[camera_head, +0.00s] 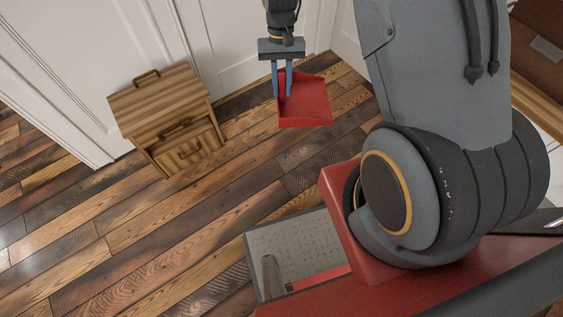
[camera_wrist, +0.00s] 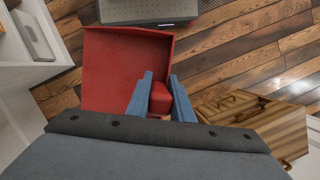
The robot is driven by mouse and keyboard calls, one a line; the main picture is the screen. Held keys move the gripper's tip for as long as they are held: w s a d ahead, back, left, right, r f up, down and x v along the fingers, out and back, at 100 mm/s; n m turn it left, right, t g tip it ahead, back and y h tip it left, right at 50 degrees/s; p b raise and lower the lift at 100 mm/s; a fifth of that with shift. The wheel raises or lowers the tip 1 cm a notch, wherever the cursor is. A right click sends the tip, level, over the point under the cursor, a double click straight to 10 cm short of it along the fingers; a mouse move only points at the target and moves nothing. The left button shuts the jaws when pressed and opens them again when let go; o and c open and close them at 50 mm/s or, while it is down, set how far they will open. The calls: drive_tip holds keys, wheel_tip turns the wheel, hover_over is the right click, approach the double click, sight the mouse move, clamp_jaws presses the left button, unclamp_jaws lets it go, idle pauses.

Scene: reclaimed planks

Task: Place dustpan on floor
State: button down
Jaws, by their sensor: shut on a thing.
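The red dustpan (camera_head: 308,101) hangs from my gripper (camera_head: 282,92) in the head view, over the plank floor (camera_head: 235,195). My gripper points down, with its blue fingers shut on the dustpan's handle. In the wrist view the dustpan (camera_wrist: 120,68) spreads to the left of the fingers, and its red handle sits between the blue fingertips of my gripper (camera_wrist: 160,95). Whether the dustpan touches the floor or is held just above it, I cannot tell.
A small wooden cabinet (camera_head: 160,100) with a top handle and drawers stands left of the gripper, against white panelled doors (camera_head: 75,75). It also shows at the right of the wrist view (camera_wrist: 265,120). The floor between the cabinet and my base is clear.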

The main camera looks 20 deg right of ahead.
drive_tip(key=w+f+m+b, duration=0.4)
drive_tip(key=w+f+b, duration=0.2)
drive_tip(key=f+b, duration=0.9)
drive_tip(key=w+f+m+t+y+b, duration=0.1)
drive_tip(key=w+f+m+b, duration=0.3)
drive_tip(key=f+b, duration=1.2)
drive_tip(key=w+f+m+t+y+b, duration=0.1)
drive_tip(key=w+f+m+b, duration=0.2)
drive_tip(key=w+f+b, duration=0.5)
drive_tip(key=shift+d+f+m+b, duration=0.2)
drive_tip(key=shift+f+b, duration=1.75)
drive_tip(key=shift+f, duration=3.2)
drive_tip(key=shift+d+f+m+b, duration=0.15)
drive_tip(key=shift+f+b, duration=1.75)
drive_tip(key=shift+f, duration=3.2)
drive_tip(key=shift+a+f, duration=0.1)
drive_tip(key=shift+f, duration=0.05)
drive_tip(key=c, duration=1.8)
unclamp_jaws()
drive_tip(key=shift+o, duration=1.2)
